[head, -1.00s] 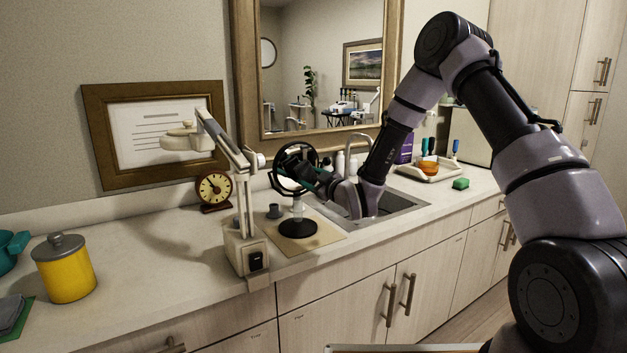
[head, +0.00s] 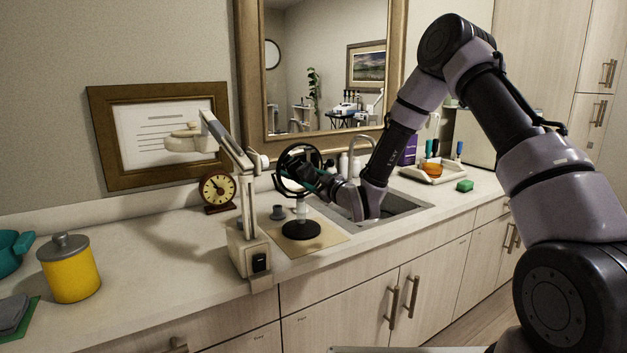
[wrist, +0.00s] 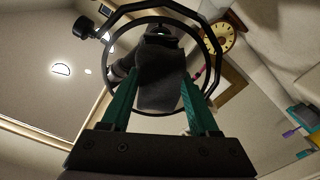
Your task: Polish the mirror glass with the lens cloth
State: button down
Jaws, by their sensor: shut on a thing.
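The round mirror (head: 290,184) has a black ring frame and stands upright on a black base on a tan mat, near the sink. My gripper (head: 316,180) is at the right side of its glass. In the wrist view, the teal fingers of my gripper (wrist: 158,98) are shut on a dark grey cloth (wrist: 160,88), which appears against or very near the glass. The mirror's ring (wrist: 214,50) surrounds the cloth. Contact with the glass cannot be made out for certain. The cloth is hardly visible in the head view.
The sink (head: 400,212) lies right. A yellow jar (head: 71,270) and folded grey cloth (head: 12,312) are at left.

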aim_at(303, 179)
jog(key=shift+s+a+f, duration=0.1)
jog(key=shift+s+a, duration=0.6)
jog(key=shift+a, duration=0.2)
jog(key=shift+s+a, duration=0.65)
jog(key=shift+a, duration=0.3)
jog(key=shift+s+a+f, duration=0.1)
jog(key=shift+s+a, duration=0.6)
jog(key=shift+a, duration=0.2)
jog(key=shift+x, duration=0.95)
jog(key=shift+w+d, duration=0.65)
jog(key=shift+d, duration=0.25)
jog(key=shift+w+d, duration=0.65)
jog(key=shift+d, duration=0.25)
jog(key=shift+w+d, duration=0.7)
jog(key=shift+d, duration=0.2)
jog(key=shift+w+d, duration=0.7)
jog(key=shift+d, duration=0.2)
jog(key=w+d, duration=0.2)
jog(key=d, duration=0.1)
jog(key=shift+w+d, duration=0.25)
jog(key=shift+w, duration=0.05)
